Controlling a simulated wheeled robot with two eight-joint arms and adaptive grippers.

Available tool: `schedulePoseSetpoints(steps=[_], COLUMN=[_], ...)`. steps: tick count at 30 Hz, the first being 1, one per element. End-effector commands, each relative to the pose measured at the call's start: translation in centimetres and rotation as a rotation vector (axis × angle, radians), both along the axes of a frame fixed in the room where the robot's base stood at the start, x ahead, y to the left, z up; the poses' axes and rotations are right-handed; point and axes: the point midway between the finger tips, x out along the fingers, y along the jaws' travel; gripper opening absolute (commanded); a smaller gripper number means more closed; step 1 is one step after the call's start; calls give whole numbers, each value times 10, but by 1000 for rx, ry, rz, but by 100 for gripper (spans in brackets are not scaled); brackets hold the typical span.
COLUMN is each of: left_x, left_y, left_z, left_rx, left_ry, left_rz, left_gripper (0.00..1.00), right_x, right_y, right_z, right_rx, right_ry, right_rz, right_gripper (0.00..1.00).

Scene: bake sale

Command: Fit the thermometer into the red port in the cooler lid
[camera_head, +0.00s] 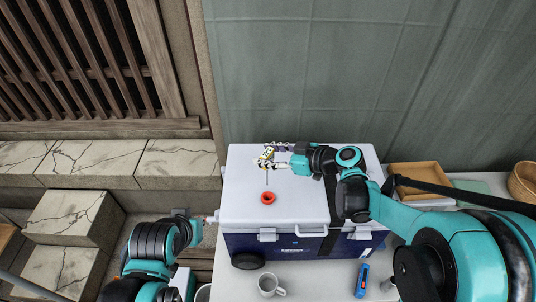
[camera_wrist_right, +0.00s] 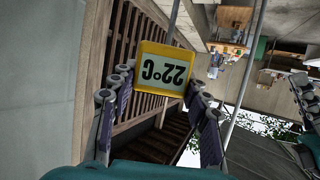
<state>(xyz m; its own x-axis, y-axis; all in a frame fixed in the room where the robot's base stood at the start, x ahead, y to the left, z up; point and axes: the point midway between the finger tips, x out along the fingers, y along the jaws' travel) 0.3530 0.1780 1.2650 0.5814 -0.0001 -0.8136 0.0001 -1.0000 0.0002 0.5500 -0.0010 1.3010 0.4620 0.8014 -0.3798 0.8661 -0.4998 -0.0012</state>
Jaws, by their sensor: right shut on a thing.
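The thermometer has a yellow head (camera_head: 266,156) with a thin stem pointing down in the head view. Its display reads 22°C upside down in the right wrist view (camera_wrist_right: 165,70). My right gripper (camera_head: 272,157) is shut on the yellow head and holds it above the cooler's white lid (camera_head: 245,180). The red port (camera_head: 268,202) is a small ring in the lid. The stem's lower end appears just behind the port in the picture; its height above the lid is unclear. My left gripper (camera_head: 207,218) is beside the cooler's left side, its fingers too small to read.
The cooler's dark blue body (camera_head: 335,244) stands on a pale table (camera_head: 320,285). A wooden tray (camera_head: 415,172) is at right. A grey wall rises behind, with stone steps at left.

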Motion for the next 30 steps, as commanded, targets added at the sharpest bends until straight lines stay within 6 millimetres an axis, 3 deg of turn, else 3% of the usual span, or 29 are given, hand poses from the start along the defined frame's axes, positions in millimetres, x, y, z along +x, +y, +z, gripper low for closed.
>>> schedulePoseSetpoints(steps=[11,30], left_x=[0,0], left_y=[0,0], left_z=[-4,-53], left_rx=[0,0], left_ry=[0,0], left_rz=[0,0], left_gripper=[0,0], right_x=[0,0], right_y=[-1,-1], right_z=[-2,-56], right_rx=[0,1], right_ry=[-1,-1], right_rz=[0,-1], right_gripper=[18,18])
